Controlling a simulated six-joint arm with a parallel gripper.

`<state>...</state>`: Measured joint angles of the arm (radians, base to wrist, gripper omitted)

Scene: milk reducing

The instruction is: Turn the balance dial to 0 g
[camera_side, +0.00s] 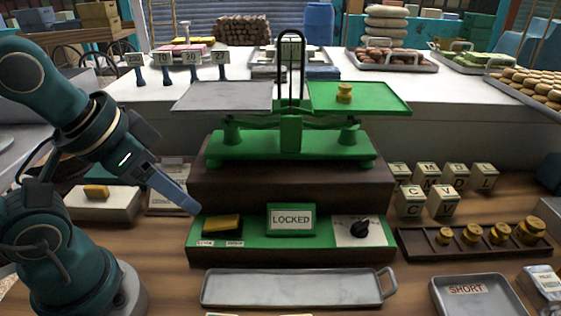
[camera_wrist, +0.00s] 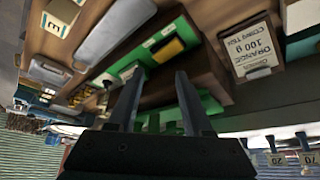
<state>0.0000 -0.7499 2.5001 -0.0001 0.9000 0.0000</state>
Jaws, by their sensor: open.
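The balance dial (camera_side: 360,229) is a black knob on a white plate at the right end of the green control panel (camera_side: 262,243). Its scale marks are too small to read. A sign reading LOCKED (camera_side: 291,219) stands left of it, and a yellow block (camera_side: 222,224) sits at the panel's left end. The green balance (camera_side: 290,146) stands above, with a brass weight (camera_side: 344,93) on its right pan and the left pan bare. My gripper (camera_side: 195,209) is left of the panel, apart from the dial. In the wrist view my gripper (camera_wrist: 155,78) has its two fingers spread, with nothing held between them.
A long metal tray (camera_side: 292,288) lies in front of the panel. A rack of brass weights (camera_side: 475,241) and lettered cubes (camera_side: 443,203) stand right of the dial. A tray marked SHORT (camera_side: 478,296) is at front right. The space above the panel is clear.

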